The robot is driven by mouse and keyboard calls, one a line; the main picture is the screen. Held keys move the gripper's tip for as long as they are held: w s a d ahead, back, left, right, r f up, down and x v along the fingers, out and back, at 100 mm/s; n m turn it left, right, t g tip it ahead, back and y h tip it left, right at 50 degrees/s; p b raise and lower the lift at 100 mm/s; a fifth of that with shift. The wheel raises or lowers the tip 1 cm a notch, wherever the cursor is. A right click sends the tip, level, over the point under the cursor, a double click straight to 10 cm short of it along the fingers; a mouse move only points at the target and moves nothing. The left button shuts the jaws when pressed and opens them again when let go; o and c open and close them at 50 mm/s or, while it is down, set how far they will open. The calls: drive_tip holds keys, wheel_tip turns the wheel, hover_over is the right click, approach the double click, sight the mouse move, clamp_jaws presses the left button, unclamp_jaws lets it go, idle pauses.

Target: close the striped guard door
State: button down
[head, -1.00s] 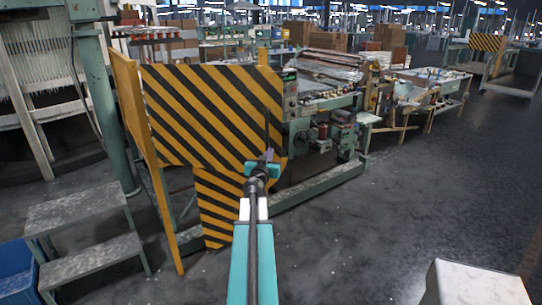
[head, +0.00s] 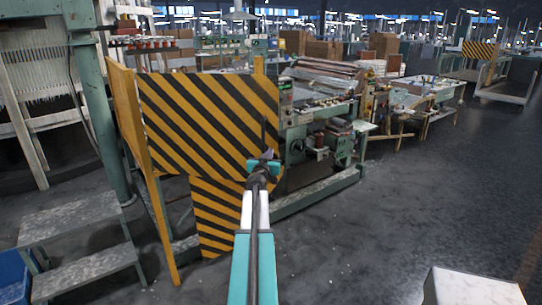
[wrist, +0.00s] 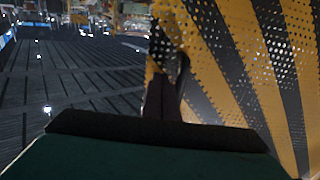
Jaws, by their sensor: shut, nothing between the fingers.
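The striped guard door (head: 205,112) is a yellow-and-black panel left of centre in the head view, with a narrower striped lower part (head: 214,215). A yellow post (head: 148,170) stands along its left side. A thin dark upright bar (head: 266,132) shows near the door's right edge. My gripper (head: 263,160) is shut and empty, in front of the door's lower right part. In the wrist view, the perforated striped panel (wrist: 240,60) fills the right side, and the dark fingers (wrist: 163,97) overlap its left edge. I cannot tell whether they touch it.
A green machine (head: 320,140) with rollers and controls stands right behind the door. Grey steps (head: 75,230) and a blue bin (head: 12,275) are at the left. A white block (head: 470,288) is at the lower right.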

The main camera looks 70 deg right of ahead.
drive_tip(key=shift+w+d, duration=0.15)
drive_tip(key=shift+d, duration=0.6)
drive_tip(key=shift+w, duration=0.1)
